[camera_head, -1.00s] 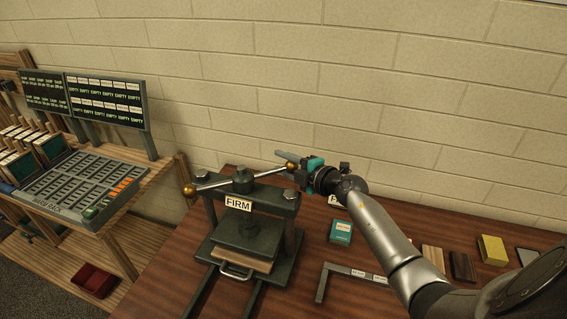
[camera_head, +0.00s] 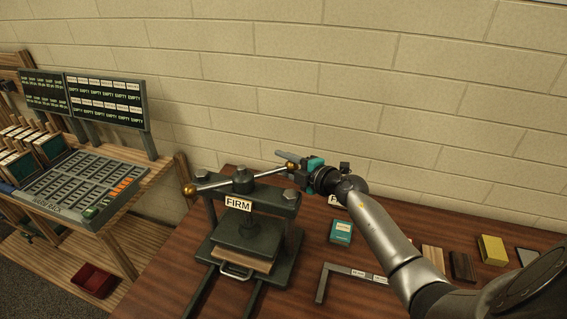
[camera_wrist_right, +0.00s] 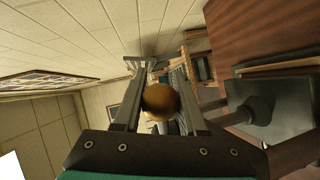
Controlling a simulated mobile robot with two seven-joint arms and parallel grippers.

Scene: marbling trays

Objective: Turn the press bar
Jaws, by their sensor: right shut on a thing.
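The press (camera_head: 249,227) stands on the brown table, a dark green frame with a FIRM label on its top beam. Its bar (camera_head: 218,183) is a steel rod across the top of the screw, with a brass ball at each end. The left ball (camera_head: 188,190) is free. My right gripper (camera_head: 290,160) is shut on the bar's right end, by the brass ball, which shows between the fingers in the right wrist view (camera_wrist_right: 160,101). A board with a wire handle (camera_head: 236,271) lies under the press plate. My left gripper is not in view.
A teal box (camera_head: 341,232), an L-shaped grey bracket (camera_head: 345,271) and several small blocks lie on the table to the right. A wall stands close behind. A rack with a keypad (camera_head: 77,182) and screens is at left.

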